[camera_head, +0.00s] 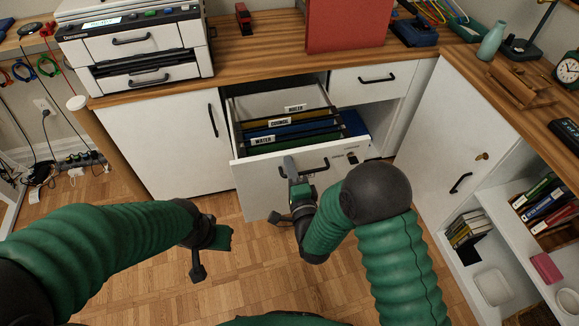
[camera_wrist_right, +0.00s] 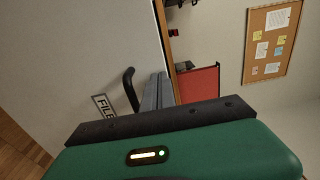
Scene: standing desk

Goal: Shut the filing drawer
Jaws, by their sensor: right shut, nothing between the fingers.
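In the right wrist view the grey fingers (camera_wrist_right: 156,92) lie beside the black handle (camera_wrist_right: 130,90) and the FILE label (camera_wrist_right: 103,105). My left gripper (camera_head: 212,245) hangs over the floor, left of the drawer, its fingers unclear.
A closed white cupboard door (camera_head: 165,150) is left of the drawer, and a shut smaller drawer (camera_head: 375,80) is at right. A printer (camera_head: 135,45) and a red binder (camera_head: 345,25) stand on the desktop. Open shelves (camera_head: 500,240) are at right. Parquet floor lies clear below.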

